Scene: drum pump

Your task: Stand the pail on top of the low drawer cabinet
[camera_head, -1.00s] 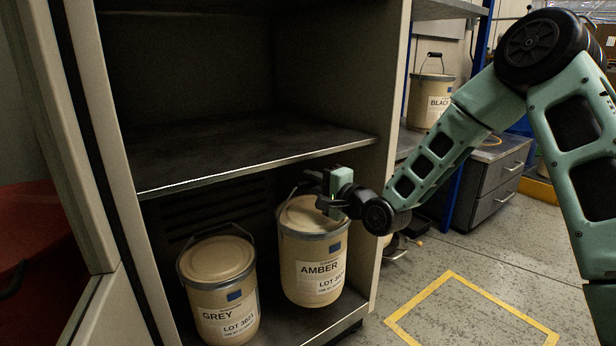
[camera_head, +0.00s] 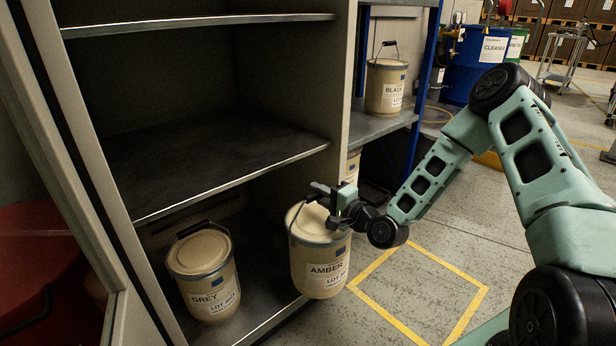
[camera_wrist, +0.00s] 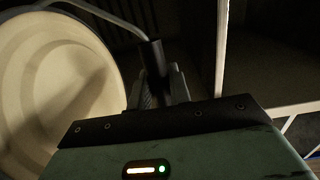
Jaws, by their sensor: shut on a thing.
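The pail labelled AMBER (camera_head: 318,268), cream with a grey rim band, hangs nearly upright from my gripper (camera_head: 325,193) at the front right of the cupboard's lower bay. My gripper is shut on its handle, above the lid's right side. In the wrist view the dark handle grip (camera_wrist: 153,58) sits between the fingers and the pale lid (camera_wrist: 55,85) fills the left. The low drawer cabinet is largely hidden behind my arm.
A pail labelled GREY (camera_head: 205,275) stands in the lower bay to the left. The cupboard's middle shelf (camera_head: 215,160) is bare. A pail labelled BLACK (camera_head: 387,85) stands on a shelf beyond the cupboard's side wall. A yellow floor square (camera_head: 420,290) is empty.

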